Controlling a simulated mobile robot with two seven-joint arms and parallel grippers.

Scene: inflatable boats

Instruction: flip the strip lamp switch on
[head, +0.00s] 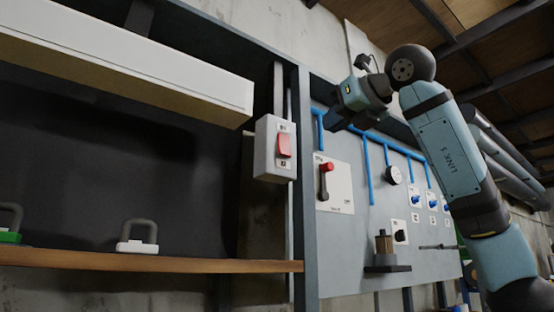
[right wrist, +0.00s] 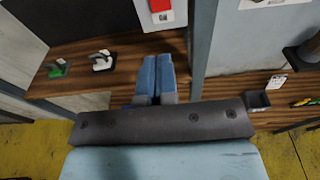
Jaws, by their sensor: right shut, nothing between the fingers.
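A grey switch box (head: 263,150) with a red rocker (head: 284,146) is fixed by the upright post, at the right end of the strip lamp (head: 120,55), a long pale housing. In the right wrist view, the red rocker (right wrist: 160,5) shows at the top edge on its pale box, partly cut off. My right gripper (head: 342,116) is up and to the right of the box in the head view, apart from it. In the right wrist view its two blue fingers (right wrist: 157,72) are together and empty, pointing toward the box. My left gripper is not in view.
A wooden shelf (head: 150,263) below the lamp carries a padlock-like item (head: 138,238) and a green one (head: 10,228). Space before the box looks clear.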

